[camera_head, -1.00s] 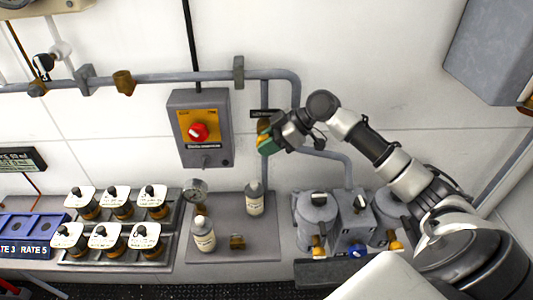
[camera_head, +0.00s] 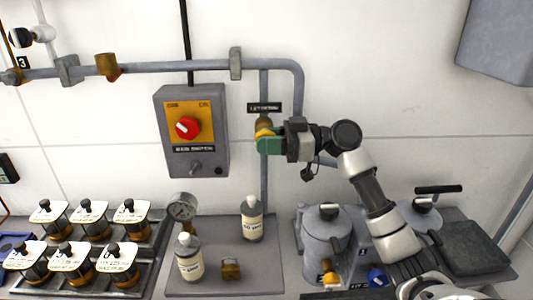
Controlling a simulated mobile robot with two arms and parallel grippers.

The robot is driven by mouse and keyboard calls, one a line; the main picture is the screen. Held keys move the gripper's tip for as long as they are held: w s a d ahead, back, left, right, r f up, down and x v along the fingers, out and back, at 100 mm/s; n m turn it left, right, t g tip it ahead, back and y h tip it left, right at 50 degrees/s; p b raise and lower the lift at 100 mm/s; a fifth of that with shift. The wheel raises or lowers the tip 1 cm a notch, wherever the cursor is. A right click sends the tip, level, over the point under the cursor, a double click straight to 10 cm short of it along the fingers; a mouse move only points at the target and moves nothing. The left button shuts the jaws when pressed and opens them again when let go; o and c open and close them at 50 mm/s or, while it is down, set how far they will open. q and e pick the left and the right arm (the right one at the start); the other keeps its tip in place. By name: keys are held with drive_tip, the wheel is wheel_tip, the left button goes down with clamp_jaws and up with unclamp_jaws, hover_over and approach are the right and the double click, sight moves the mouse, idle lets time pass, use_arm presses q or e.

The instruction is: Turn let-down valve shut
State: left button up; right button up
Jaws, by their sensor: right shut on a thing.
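The let-down valve (camera_head: 264,122) is a brass body on the vertical grey pipe, under a small black label plate (camera_head: 264,107) whose text looks like "LET-DOWN". A green part and a yellow part show at the valve, in front of the pipe. My right gripper (camera_head: 272,141) reaches in from the right and is shut on the valve's handle. The fingers hide most of the handle, so I cannot tell its exact angle. My left gripper is not in view.
A grey switch box (camera_head: 165,115) with a red knob (camera_head: 187,128) hangs left of the valve. Below stand two bottles (camera_head: 251,222), a gauge (camera_head: 182,210) and a brass padlock-like block (camera_head: 230,269). Grey canisters (camera_head: 325,235) stand under my arm. Several labelled jars (camera_head: 68,262) fill the left.

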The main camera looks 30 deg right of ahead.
drive_tip(key=shift+r, duration=0.1)
idle(0.4)
drive_tip(key=o, duration=0.9)
drive_tip(key=b+v, duration=0.4)
drive_tip(key=v, duration=0.7)
drive_tip(key=shift+a+f, duration=0.15)
drive_tip(key=shift+f, duration=0.15)
